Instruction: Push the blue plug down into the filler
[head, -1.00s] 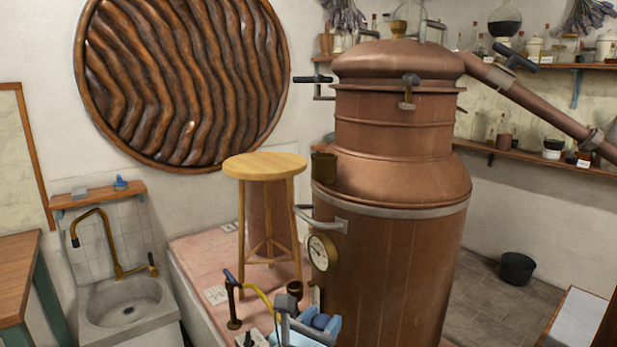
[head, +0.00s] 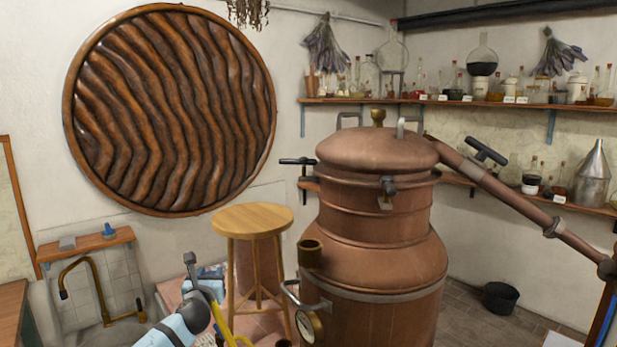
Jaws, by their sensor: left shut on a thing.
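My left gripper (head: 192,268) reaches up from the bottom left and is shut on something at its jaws. I take this to be the blue plug, but my own light blue and grey parts largely hide it. A short brown-brass cup, which looks like the filler (head: 310,252), stands open at the left shoulder of the copper still (head: 375,260). The gripper is to its left, apart from it, with the stool between them in the picture. My right gripper is not in view.
A wooden stool (head: 252,220) stands left of the still. A pressure gauge (head: 309,325) and a bent handle project from the still's side. A yellow hose (head: 232,335) shows by my arm. A small blue object (head: 108,231) sits on the sink shelf (head: 85,248).

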